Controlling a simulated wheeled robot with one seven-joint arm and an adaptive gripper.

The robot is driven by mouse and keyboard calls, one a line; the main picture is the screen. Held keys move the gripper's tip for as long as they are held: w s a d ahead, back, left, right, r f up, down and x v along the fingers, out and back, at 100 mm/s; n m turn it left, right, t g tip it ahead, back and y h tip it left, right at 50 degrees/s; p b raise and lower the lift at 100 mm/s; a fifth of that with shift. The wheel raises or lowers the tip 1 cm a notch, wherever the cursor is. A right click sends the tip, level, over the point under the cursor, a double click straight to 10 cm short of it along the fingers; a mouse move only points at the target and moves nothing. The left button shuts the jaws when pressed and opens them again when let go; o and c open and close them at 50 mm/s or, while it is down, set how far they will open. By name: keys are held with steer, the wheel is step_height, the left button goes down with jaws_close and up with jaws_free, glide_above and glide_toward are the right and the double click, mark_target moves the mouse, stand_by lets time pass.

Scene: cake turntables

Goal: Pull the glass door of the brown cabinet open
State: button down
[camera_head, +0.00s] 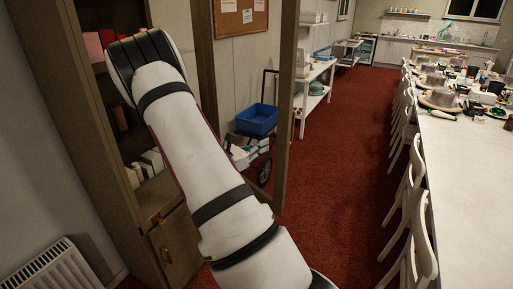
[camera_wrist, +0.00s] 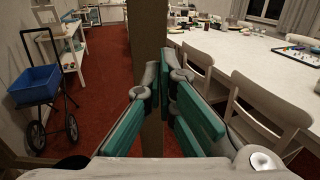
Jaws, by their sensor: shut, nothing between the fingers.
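The brown cabinet (camera_head: 95,140) stands at the left in the head view, with its shelves exposed. Its glass door (camera_head: 283,125) stands swung out to the right, well away from the opening; a blue trolley shows through the pane. A small brass-coloured handle (camera_head: 298,113) is on the door's outer edge. In the wrist view the door's edge post (camera_wrist: 152,60) rises upright just beyond my gripper (camera_wrist: 165,105). The teal-padded fingers are shut and empty, in front of the post; I cannot tell whether they touch it. In the head view my arm hides the fingers.
A blue trolley (camera_head: 257,119) stands behind the door. A long white table (camera_head: 470,170) with a row of white chairs (camera_head: 412,190) runs along the right. Red carpet (camera_head: 335,190) lies clear between door and chairs. A radiator (camera_head: 50,268) is at lower left.

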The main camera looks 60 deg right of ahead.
mark_target(285, 135)
steer(key=p+x, duration=0.1)
steer(key=x, duration=0.7)
steer(key=shift+d, duration=0.1)
steer(key=shift+s+d, duration=0.1)
steer(key=shift+s+d, duration=0.1)
steer(key=shift+d, duration=0.1)
steer(key=s+d+n+t+b, duration=0.1)
steer(key=s+d+t+b, duration=0.1)
steer(key=d, duration=2.5)
steer(key=shift+s+b, duration=0.35)
steer(key=shift+s, duration=0.05)
